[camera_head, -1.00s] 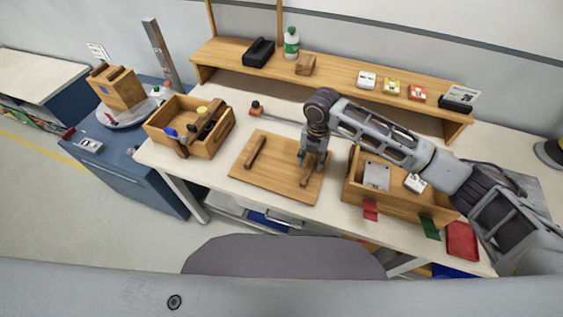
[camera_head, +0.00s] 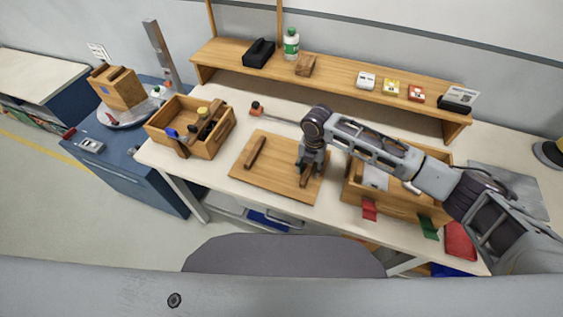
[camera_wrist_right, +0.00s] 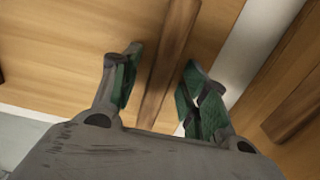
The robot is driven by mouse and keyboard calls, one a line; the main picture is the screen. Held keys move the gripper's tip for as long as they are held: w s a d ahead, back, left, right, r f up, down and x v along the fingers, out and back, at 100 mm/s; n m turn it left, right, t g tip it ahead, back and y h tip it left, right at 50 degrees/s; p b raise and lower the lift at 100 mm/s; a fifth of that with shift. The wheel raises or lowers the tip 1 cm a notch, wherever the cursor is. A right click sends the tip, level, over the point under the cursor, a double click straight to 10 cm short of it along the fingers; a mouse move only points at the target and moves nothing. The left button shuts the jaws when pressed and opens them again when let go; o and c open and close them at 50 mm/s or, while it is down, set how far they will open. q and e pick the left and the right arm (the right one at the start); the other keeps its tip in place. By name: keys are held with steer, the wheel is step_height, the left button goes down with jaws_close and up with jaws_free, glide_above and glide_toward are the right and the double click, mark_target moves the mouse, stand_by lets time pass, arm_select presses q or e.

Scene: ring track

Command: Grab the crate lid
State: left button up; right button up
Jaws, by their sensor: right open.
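The crate lid (camera_head: 262,171) is a flat wooden board lying on the workbench, with two dark wooden bars on top. Its left bar (camera_head: 255,152) is free. My right gripper (camera_head: 309,170) is over the lid's right bar (camera_head: 306,179). In the right wrist view the open green-padded fingers (camera_wrist_right: 160,85) stand on either side of that bar (camera_wrist_right: 170,60), with a gap on both sides. The wooden crate (camera_head: 395,203) stands right of the lid, partly hidden by my right arm. My left gripper is not in view.
A wooden tool box (camera_head: 207,147) stands left of the lid. A shelf (camera_head: 335,80) along the back carries a bottle (camera_head: 291,43) and small boxes.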

stand_by(0.3)
jaws_close()
steer(key=shift+r, duration=0.15)
stand_by(0.3)
step_height(320, 180, up, 10)
steer(key=shift+b, duration=0.4)
stand_by(0.7)
